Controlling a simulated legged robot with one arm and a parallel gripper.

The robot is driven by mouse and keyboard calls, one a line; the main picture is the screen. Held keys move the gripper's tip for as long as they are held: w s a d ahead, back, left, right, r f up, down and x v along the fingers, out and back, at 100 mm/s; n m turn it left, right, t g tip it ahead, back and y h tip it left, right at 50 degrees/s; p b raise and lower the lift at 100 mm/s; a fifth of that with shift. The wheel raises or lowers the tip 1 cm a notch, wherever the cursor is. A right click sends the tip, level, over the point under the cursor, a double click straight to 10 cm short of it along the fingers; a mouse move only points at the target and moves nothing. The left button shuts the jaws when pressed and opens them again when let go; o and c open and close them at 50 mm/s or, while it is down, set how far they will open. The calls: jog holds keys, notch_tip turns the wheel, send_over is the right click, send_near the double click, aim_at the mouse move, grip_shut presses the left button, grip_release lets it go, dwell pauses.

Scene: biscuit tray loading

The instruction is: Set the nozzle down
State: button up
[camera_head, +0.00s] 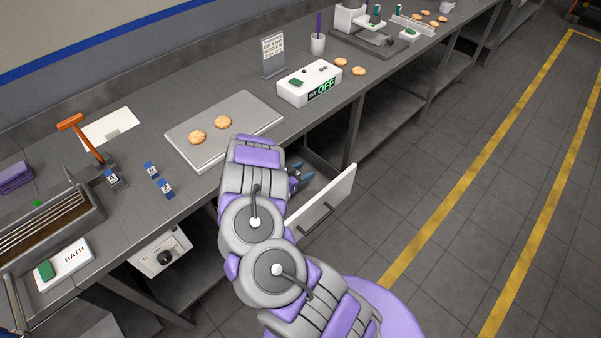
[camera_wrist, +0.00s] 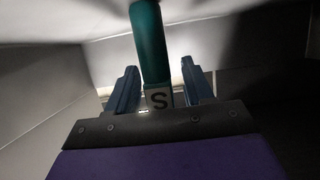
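The nozzle appears to be the teal rod (camera_wrist: 150,45) with a pale block marked "S" at its end in the wrist view. My gripper (camera_wrist: 159,78) has one blue finger on each side of it, with a visible gap on both sides. The fingers are apart and not closed on it. Pale walls surround them. In the head view my gripper (camera_head: 298,178) is low in the open drawer (camera_head: 325,198), past the counter's front edge. My arm hides part of the drawer, and I cannot make out the nozzle there.
The counter (camera_head: 215,185) holds a tray (camera_head: 245,112) with two biscuits, a white box reading "OFF" (camera_head: 297,92), small blue-marked tags (camera_head: 152,170) and a "BATH" switch (camera_head: 72,258). A white box with a black knob (camera_head: 160,254) is under the counter edge. The floor at right is clear.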

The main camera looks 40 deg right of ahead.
jog(key=shift+d, duration=0.1)
jog(key=shift+a+r, duration=0.35)
jog(key=shift+a, duration=0.05)
jog(key=p+v, duration=0.2)
jog(key=v, duration=0.9)
jog(key=shift+a, duration=0.4)
